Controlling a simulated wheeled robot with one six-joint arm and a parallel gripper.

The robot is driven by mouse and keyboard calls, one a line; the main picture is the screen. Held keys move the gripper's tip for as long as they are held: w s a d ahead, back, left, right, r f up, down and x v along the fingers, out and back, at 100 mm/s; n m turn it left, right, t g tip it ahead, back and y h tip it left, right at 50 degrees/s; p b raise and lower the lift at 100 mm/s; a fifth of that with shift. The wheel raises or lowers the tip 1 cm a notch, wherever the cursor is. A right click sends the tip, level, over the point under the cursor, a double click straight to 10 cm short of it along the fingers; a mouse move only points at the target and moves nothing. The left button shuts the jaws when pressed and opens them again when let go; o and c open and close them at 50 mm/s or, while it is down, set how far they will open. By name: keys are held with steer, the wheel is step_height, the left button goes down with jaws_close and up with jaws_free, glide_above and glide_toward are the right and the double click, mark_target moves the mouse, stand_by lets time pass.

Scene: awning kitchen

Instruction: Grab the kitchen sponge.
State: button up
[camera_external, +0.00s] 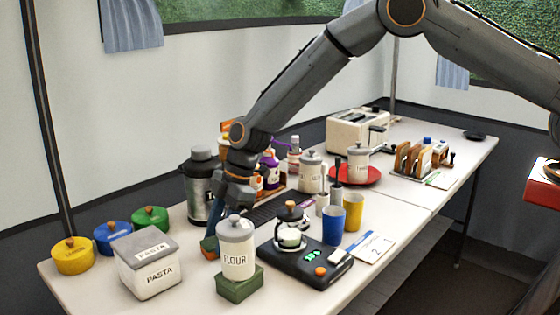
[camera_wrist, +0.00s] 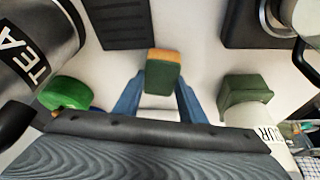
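The kitchen sponge (camera_wrist: 162,76) is a small green block with an orange-tan layer, at the upper middle of the wrist view. In the external view the sponge (camera_external: 209,247) shows partly at the table, left of the flour canister. My gripper (camera_wrist: 161,82) points down with its two blue fingers on either side of the sponge, their tips close to its sides. In the external view my gripper (camera_external: 213,232) is low between the flour canister and the dark kettle. I cannot tell whether the fingers press on the sponge.
The flour canister (camera_external: 236,250) on a green block (camera_external: 239,285) stands close on the right. A dark TEA container (camera_wrist: 38,45) and a green-lidded pot (camera_wrist: 66,92) are on the wrist view's left. A pasta box (camera_external: 149,268) and black scale (camera_external: 300,262) are nearby.

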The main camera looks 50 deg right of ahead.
steer(key=c, duration=0.4)
